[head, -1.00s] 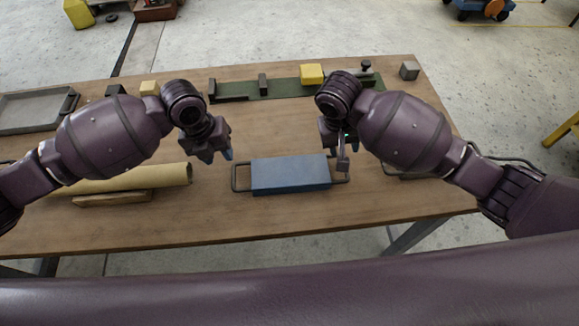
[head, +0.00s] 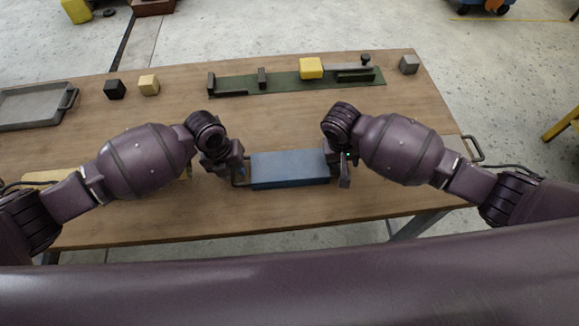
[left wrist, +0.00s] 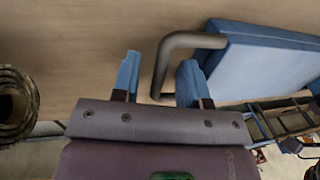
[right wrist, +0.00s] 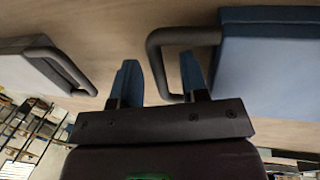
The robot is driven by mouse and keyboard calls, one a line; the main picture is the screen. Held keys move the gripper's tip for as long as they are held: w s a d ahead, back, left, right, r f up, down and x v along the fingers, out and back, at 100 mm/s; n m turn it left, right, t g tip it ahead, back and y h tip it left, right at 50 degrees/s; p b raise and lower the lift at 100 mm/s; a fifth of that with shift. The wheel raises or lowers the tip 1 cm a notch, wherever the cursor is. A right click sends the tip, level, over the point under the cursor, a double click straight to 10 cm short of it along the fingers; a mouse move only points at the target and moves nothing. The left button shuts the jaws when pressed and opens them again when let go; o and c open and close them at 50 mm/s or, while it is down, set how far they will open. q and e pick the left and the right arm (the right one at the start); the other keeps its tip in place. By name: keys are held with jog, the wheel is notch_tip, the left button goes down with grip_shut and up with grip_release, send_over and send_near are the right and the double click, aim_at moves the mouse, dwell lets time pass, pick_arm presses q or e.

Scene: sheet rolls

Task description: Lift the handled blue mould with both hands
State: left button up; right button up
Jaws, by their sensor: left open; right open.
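The blue mould (head: 290,169) lies flat on the wooden table, a block with a dark wire handle at each end. My left gripper (head: 234,172) is at its left end, open. In the left wrist view, the left handle (left wrist: 180,42) passes between the blue fingers (left wrist: 158,82), with no grip on it. My right gripper (head: 343,172) is at the right end, also open. In the right wrist view, the right handle (right wrist: 152,56) lies between the spread fingers (right wrist: 160,80). In the head view the grippers largely hide both handles.
A green fixture (head: 300,90) with a yellow block (head: 311,68) lies at the back. Black (head: 114,89), tan (head: 149,85) and grey (head: 409,65) cubes and a grey tray (head: 30,103) stand apart. My left arm mostly covers the cardboard roll. Another handled object (head: 472,150) is at right.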

pick_arm(q)
jog(key=shift+f, duration=0.4)
pick_arm(e)
jog(key=shift+f, duration=0.4)
pick_arm(q)
grip_shut()
pick_arm(e)
jog(key=shift+d, duration=0.1)
grip_shut()
pick_arm(q)
jog(key=shift+r, duration=0.1)
dwell(0.4)
